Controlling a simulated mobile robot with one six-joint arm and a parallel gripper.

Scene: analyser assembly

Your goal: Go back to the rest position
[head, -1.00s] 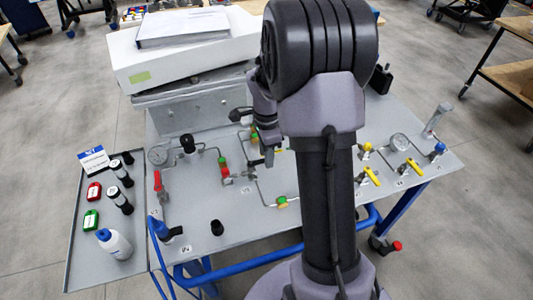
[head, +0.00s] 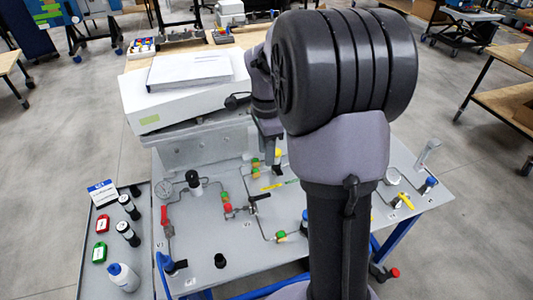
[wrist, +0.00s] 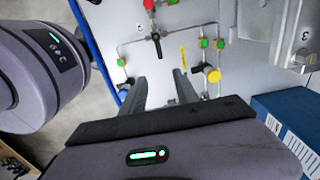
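My gripper (wrist: 159,84) shows in the wrist view with its two dark fingers apart and nothing between them. In the head view my gripper (head: 269,142) hangs above the back middle of the grey panel (head: 215,240), partly hidden by my arm. The panel carries thin tubing, valves and gauges. In the wrist view a black-handled valve (wrist: 156,40) and a yellow-knobbed part (wrist: 212,74) lie beyond the fingers, apart from them. My arm hides the right middle of the panel in the head view.
A tray (head: 85,280) at left holds a white bottle (head: 123,277), dark cylinders, and red and green items. Open floor lies beyond the table.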

